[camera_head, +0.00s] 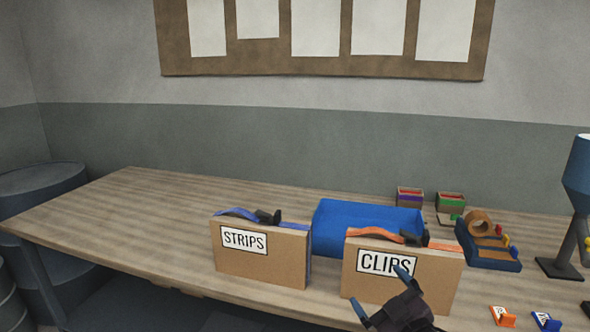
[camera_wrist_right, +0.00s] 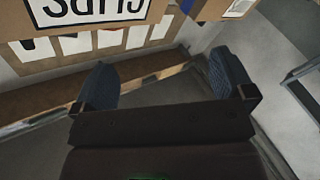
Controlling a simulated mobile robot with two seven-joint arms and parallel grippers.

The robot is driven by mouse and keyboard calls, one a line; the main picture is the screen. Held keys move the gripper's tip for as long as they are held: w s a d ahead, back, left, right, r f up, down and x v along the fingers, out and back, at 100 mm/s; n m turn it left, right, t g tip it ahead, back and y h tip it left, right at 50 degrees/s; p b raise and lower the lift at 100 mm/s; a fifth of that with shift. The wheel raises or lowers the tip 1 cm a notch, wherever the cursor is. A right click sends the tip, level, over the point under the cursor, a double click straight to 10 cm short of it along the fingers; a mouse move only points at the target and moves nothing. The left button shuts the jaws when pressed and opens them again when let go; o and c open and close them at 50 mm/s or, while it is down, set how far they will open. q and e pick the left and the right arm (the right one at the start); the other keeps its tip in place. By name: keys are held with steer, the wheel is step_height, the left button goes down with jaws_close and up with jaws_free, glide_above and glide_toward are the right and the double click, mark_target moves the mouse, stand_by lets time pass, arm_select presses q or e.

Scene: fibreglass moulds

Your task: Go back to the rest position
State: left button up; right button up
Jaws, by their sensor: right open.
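My right gripper (camera_head: 383,292) is at the lower right of the head view, in front of the cardboard box labelled CLIPS (camera_head: 447,272). Its two dark fingers are apart and nothing is between them. In the right wrist view the gripper (camera_wrist_right: 165,85) also shows open and empty, with part of a lettered label above it. A second cardboard box labelled STRIPS (camera_head: 290,269) stands on the table to the left of the CLIPS box. My left gripper is not in view.
The wooden table (camera_head: 130,205) is clear on its left side. A blue bin (camera_head: 368,217) stands behind the boxes. A tape dispenser (camera_head: 490,250), two small boxes (camera_head: 450,203), a blue lamp (camera_head: 580,175) and small orange (camera_head: 502,316) and blue (camera_head: 546,321) items are at the right.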

steer(key=s+d+f+m+g+h, duration=0.2)
steer(key=s+d+f+m, duration=0.1)
steer(key=s+f, duration=0.5)
steer(key=s+d+f+m+g+h, duration=0.2)
steer(key=s+d+f+m, duration=0.1)
steer(key=s+f, duration=0.6)
steer(key=s+d+f+m+g+h, duration=0.2)
steer(key=s+d+f+m, duration=0.1)
steer(key=s+f, duration=0.6)
steer(key=shift+s+d+f+g+h, duration=0.15)
steer(key=shift+s+d+g+h, duration=0.25)
steer(key=shift+s+d, duration=0.5)
steer(key=shift+w, duration=0.15)
steer(key=shift+c, duration=0.3)
stand_by(0.5)
